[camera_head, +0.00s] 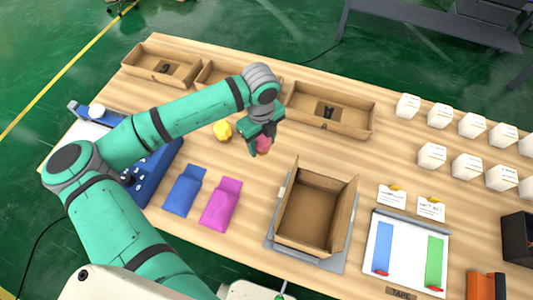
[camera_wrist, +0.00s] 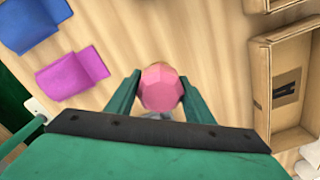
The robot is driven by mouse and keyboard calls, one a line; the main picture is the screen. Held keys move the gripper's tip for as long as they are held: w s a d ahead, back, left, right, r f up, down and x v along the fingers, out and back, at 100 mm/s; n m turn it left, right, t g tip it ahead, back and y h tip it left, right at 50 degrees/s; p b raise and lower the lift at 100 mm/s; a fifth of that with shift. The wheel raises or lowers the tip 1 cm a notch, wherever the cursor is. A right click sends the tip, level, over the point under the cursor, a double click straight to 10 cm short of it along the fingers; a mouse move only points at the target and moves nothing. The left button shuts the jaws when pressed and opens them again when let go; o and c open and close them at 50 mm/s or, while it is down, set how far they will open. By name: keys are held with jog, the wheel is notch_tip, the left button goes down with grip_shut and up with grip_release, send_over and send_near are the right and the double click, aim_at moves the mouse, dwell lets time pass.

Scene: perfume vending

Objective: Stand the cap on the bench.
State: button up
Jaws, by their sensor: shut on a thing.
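A pink faceted cap (camera_wrist: 161,88) sits between the two fingers of my gripper (camera_wrist: 160,82) in the wrist view, with a finger on each side. In the head view the cap (camera_head: 263,144) shows partly behind my gripper (camera_head: 257,147), which is shut on it. The cap appears to be held above the wooden bench (camera_head: 385,160); the exact gap below it is hard to tell. A bit of something grey shows below the cap in the wrist view.
A yellow faceted piece (camera_head: 222,130) stands left of my gripper. Blue (camera_head: 185,190) and magenta (camera_head: 221,204) pouches lie nearer. An open carton (camera_head: 317,205) stands to the right; cardboard trays (camera_head: 331,108) line the back. Bench between is clear.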

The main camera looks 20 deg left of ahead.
aim_at(262, 137)
jog(key=shift+s+f, duration=0.1)
jog(key=shift+f, duration=2.65)
jog(key=shift+f, duration=0.15)
jog(key=o, duration=1.1)
jog(key=shift+c, duration=0.2)
notch_tip(262, 137, up, 12)
jog(key=shift+r, duration=0.2)
